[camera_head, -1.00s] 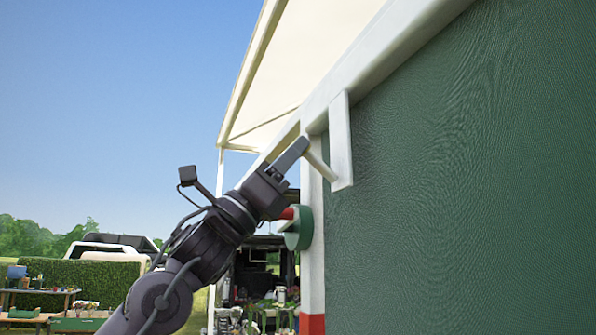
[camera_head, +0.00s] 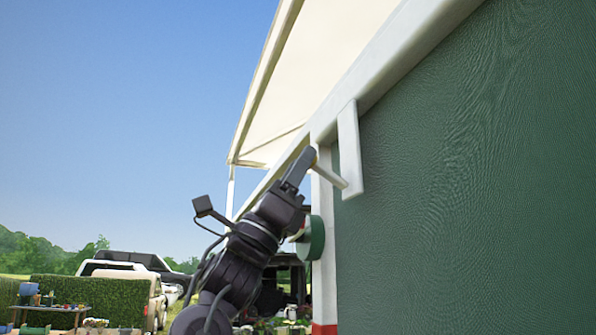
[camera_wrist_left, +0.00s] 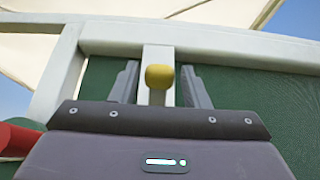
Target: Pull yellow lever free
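The yellow lever shows in the left wrist view as a rounded yellow knob (camera_wrist_left: 159,76), seen end-on in front of a white upright strip. In the head view it is a pale rod (camera_head: 331,171) sticking out from the white bracket (camera_head: 350,150) on the green wall. My left gripper (camera_wrist_left: 160,85) is open, with one finger on each side of the knob and a visible gap on both sides. In the head view the left gripper (camera_head: 303,166) is at the rod's outer end, and a finger partly covers that end. My right gripper is not in view.
A green round disc (camera_head: 314,238) is on the white post below the lever, close to my left wrist. A red part (camera_wrist_left: 20,138) shows at the left of the wrist view. The green wall (camera_head: 470,180) fills the right side. Open sky lies left of my arm.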

